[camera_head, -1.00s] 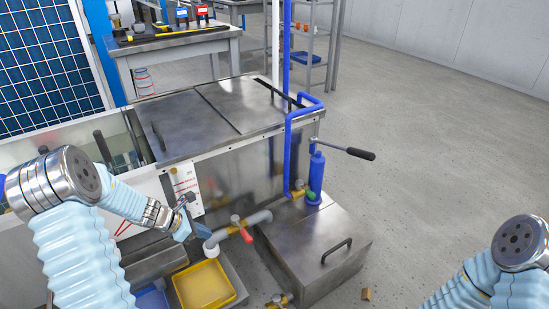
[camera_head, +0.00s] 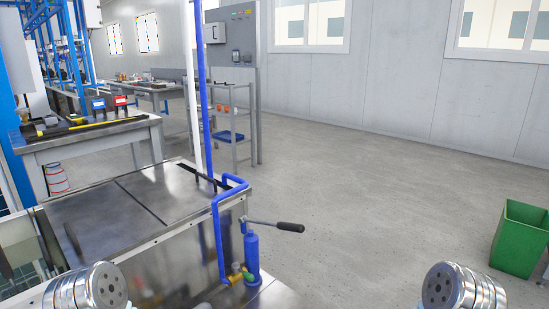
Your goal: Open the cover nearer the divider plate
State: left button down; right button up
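The tank top at lower left carries two flat grey metal covers, both lying closed, with a dark seam between them. The left cover (camera_head: 108,216) has a bar handle (camera_head: 72,240) near its left edge. The right cover (camera_head: 165,190) lies toward the blue pipe, with a dark slot at its far right end. A pale upright plate (camera_head: 18,238) stands at the left end of the covers; I cannot tell whether it is the divider plate. Only arm joints of mine show at the bottom edge. Both grippers are out of view.
A blue hand pump (camera_head: 252,257) with a black-gripped lever (camera_head: 288,227) and blue pipe (camera_head: 219,240) stand at the tank's right end. A workbench (camera_head: 90,146) with tools is behind. A green bin (camera_head: 518,238) stands at right. The floor between is clear.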

aim_at(88, 225)
jog(key=u, duration=1.3)
